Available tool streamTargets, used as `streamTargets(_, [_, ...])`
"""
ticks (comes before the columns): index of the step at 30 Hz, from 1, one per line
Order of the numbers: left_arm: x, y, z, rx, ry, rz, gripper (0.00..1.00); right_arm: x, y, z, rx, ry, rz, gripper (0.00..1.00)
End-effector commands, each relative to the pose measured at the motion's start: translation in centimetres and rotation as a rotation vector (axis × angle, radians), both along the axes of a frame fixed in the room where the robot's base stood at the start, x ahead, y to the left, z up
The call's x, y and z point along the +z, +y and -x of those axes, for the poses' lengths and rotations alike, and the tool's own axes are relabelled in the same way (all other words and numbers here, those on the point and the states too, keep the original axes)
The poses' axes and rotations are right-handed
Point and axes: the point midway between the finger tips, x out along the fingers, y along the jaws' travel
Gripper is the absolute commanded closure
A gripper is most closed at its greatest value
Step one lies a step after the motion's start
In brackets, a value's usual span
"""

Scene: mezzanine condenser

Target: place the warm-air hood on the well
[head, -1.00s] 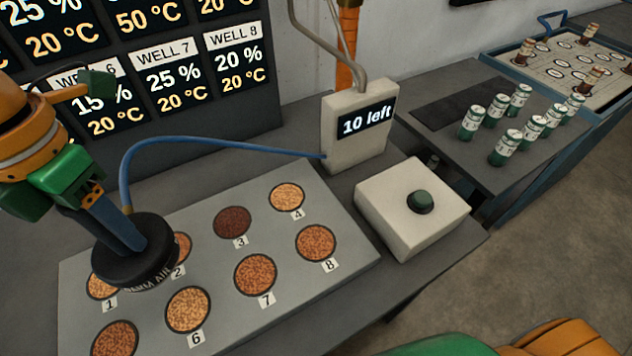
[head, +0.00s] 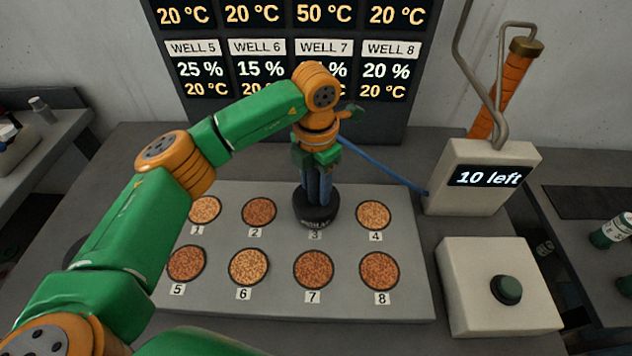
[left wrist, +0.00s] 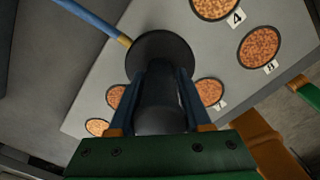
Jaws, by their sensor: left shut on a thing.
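The warm-air hood (head: 316,209) is a black round cap with a blue hose, upright over well 3 on the grey plate (head: 420,290). It covers that well, leaving its label 3 in sight; whether it rests on the plate or hovers just above, I cannot tell. My left gripper (head: 317,184) points down, shut on the hood's handle. In the left wrist view the hood (left wrist: 163,57) sits between the fingers (left wrist: 160,88). Well 2 (head: 259,212), well 4 (head: 374,215) and well 7 (head: 313,269) are uncovered, filled with brown grains. My right gripper is out of view.
The blue hose (head: 380,164) runs to a box reading "10 left" (head: 488,176). The board of well readings (head: 210,66) rises behind the plate, partly hidden by my left arm.

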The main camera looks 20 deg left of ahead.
Motion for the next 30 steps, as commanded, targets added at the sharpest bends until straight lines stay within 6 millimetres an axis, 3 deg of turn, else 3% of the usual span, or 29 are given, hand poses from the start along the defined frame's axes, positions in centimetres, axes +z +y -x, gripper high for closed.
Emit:
streamTargets(2, [-0.5, 0.0, 0.0, 0.0, 0.001, 0.0, 1.0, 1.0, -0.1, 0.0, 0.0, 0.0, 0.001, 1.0])
streamTargets(13, [-1.6, 0.0, 0.0, 0.0, -0.003, 0.002, 1.0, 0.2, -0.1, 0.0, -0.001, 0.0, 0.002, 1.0])
streamTargets(14, [-1.5, 0.0, 0.0, 0.0, -0.003, 0.001, 0.43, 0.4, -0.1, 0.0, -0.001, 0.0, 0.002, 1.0])
streamTargets(16, [-1.4, 0.0, 0.0, 0.0, -0.003, 0.001, 0.24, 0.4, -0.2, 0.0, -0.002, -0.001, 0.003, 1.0])
streamTargets(25, [-1.3, 0.0, 0.0, 0.0, -0.003, 0.001, 0.21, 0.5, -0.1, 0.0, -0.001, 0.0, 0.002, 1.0])
streamTargets(30, [0.5, 0.0, -0.1, 0.001, -0.007, 0.003, 0.21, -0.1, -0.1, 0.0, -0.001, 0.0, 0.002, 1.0])
